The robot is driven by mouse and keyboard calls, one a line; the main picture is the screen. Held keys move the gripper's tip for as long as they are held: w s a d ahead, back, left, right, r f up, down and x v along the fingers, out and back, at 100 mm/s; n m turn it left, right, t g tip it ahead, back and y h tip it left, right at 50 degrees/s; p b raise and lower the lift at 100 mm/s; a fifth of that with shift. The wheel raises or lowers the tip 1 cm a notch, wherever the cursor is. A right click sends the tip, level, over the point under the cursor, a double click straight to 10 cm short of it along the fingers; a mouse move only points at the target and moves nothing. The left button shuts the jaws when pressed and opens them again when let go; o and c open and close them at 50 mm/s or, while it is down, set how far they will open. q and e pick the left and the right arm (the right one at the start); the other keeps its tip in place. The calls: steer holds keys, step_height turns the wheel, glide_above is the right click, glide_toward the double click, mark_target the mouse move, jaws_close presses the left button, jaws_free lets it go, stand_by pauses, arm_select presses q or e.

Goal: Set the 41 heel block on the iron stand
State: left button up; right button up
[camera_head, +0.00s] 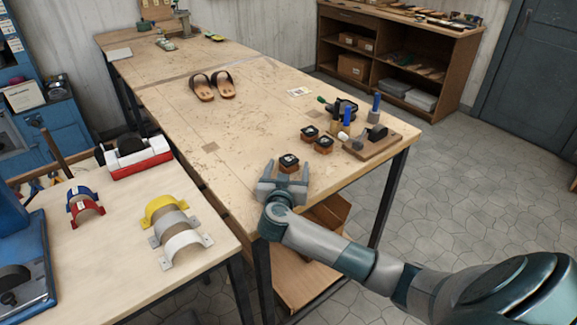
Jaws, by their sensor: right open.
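Three small heel blocks with brown sides, dark tops and pale labels are on the wooden table. One block (289,162) sits at the front, and two others, a far one (309,132) and a nearer one (323,146), lie behind it to the right. The labels are too small to read, so I cannot tell which is 41. My right gripper (286,175) is open at the table's front edge, its fingers pointing at the front block, which shows between the fingertips. A dark metal piece on a wooden board (372,143) stands at the right; I cannot tell whether it is the iron stand. My left gripper is not in view.
Blue-handled tools (375,105) and a dark, green-handled tool (340,107) stand behind the blocks. Sandals (213,86) and a white card (299,92) lie farther back. The table's middle is clear. A side table holds coloured arched pieces (164,207).

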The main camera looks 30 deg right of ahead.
steer(key=shift+c, duration=0.3)
steer(key=c, duration=1.2)
steer(key=shift+r, duration=0.45)
step_height(320, 180, up, 3)
steer(key=shift+r+b, duration=0.2)
steer(key=shift+b, duration=0.2)
steer(key=s+d+r, duration=0.2)
steer(key=d, duration=0.1)
steer(key=s+d+r+b, duration=0.1)
steer(key=s+d+r, duration=0.1)
steer(key=d, duration=0.1)
steer(key=s+d+r, duration=0.2)
steer(key=s+d, duration=0.1)
steer(key=shift+d+r, duration=0.15)
steer(key=shift+r, duration=0.25)
